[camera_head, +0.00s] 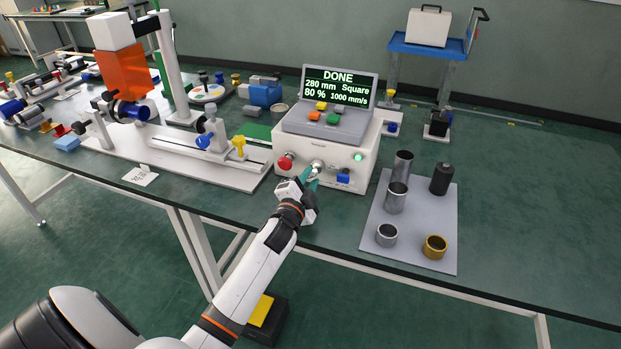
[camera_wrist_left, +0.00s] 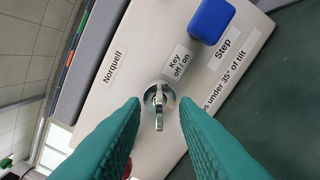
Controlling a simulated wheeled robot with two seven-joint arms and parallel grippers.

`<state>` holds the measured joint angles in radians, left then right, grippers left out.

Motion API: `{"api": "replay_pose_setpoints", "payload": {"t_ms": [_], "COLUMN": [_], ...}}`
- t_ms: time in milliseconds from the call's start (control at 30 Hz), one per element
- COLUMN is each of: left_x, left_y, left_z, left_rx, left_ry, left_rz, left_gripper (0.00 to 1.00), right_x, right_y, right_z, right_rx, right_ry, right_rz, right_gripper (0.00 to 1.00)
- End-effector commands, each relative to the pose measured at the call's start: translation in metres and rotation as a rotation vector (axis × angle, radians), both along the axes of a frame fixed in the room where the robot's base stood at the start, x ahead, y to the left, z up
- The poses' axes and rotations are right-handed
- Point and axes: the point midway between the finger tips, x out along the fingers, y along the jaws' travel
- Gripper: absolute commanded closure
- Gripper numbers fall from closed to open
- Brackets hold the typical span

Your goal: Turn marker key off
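The marker control box (camera_head: 327,153) stands on the bench, its screen (camera_head: 338,92) reading "DONE, 280 mm Square, 80 %, 1000 mm/s". Its metal key (camera_wrist_left: 158,106) sits in a round lock on the front panel, beside a label reading "Key off / on" (camera_wrist_left: 180,62). My left gripper (camera_head: 311,177) is at the panel in front of the key. In the left wrist view its teal fingers (camera_wrist_left: 159,112) are spread on either side of the key, with gaps to both sides. My right gripper is not in view.
A red button (camera_head: 285,162) is left of the key; a blue button (camera_head: 343,178) and a lit green button (camera_head: 358,157) are to its right. A grey mat (camera_head: 412,243) with metal cylinders lies right of the box. A rail rig (camera_head: 185,157) stands left.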

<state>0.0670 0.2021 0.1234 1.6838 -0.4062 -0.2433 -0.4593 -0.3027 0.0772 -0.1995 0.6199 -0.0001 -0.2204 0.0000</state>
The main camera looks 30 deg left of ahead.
Motion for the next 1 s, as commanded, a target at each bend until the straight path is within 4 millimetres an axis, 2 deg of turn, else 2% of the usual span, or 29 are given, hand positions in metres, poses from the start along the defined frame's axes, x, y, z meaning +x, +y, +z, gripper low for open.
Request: {"api": "replay_pose_setpoints", "payload": {"t_ms": [133, 400, 433, 600, 1000], "left_x": [0.0096, 0.0108, 0.0108, 0.0106, 0.0105], "left_y": [0.0022, 0.0025, 0.0025, 0.0025, 0.0025], "left_z": [0.0004, 0.0002, 0.0002, 0.0001, 0.0004], "left_rx": [0.000, 0.000, 0.000, 0.000, -0.035], "left_ry": [0.000, 0.000, 0.000, 0.000, -0.007], "left_rz": [-0.001, 0.000, 0.000, 0.000, 0.000], "left_gripper": [0.73, 0.73, 0.74, 1.00, 1.00], "right_x": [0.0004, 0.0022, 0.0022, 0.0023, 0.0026], "right_y": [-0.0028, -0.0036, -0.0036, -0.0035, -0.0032], "right_z": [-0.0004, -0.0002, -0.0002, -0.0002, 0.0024], "right_rx": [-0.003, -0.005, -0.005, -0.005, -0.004], "right_ry": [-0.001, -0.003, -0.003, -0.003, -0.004], "right_rz": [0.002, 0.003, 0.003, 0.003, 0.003], "right_gripper": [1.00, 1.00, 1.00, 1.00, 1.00]}}
